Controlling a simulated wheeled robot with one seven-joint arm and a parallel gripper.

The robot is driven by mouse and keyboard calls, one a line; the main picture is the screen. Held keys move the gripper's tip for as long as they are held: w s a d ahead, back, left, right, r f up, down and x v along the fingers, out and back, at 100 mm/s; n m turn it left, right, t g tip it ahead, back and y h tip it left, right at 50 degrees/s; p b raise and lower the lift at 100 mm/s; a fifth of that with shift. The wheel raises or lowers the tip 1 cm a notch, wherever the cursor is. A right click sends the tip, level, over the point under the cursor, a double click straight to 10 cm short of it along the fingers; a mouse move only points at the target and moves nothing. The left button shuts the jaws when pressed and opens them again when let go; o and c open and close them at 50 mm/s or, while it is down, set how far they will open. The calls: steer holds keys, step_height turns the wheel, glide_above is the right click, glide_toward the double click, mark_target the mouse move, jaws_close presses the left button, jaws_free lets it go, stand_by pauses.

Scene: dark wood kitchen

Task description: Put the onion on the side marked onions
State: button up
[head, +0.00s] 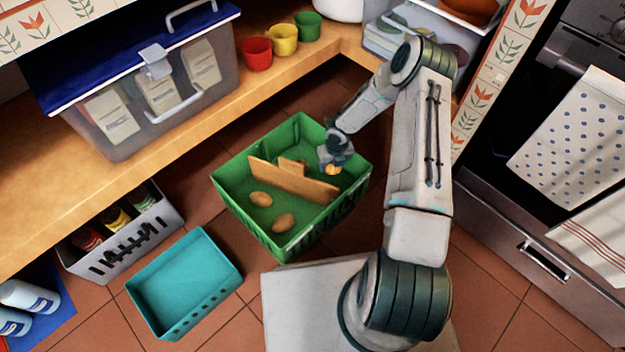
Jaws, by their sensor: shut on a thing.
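A green crate (232,190) stands on the tiled floor, split by an upright wooden divider (290,182) with a small raised tab. Two brown potato-like items (261,199) lie in the compartment on the near side of the divider. My gripper (333,167) is over the right part of the crate, shut on a small orange-yellow onion (333,171), which is partly hidden by the fingers. The onion appears to be on the far side of the divider. I cannot tell its exact height above the crate floor. No readable marking shows on the divider or crate.
An empty teal tray (184,284) and a grey crate with bottles (120,236) stand on the floor at left. A wooden shelf (190,128) behind holds a lidded clear bin (190,95) and red, yellow and green cups (284,40). An oven (530,225) stands at right.

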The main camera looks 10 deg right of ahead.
steer(key=shift+f, duration=0.45)
steer(key=shift+n, duration=0.3)
step_height(320, 180, down, 9)
steer(key=b, duration=0.5)
steer(key=shift+f, duration=0.2)
steer(key=shift+f, duration=0.1)
steer(key=shift+a+f, duration=0.1)
steer(key=shift+f, duration=0.05)
steer(key=o, duration=1)
steer(key=shift+o, duration=0.2)
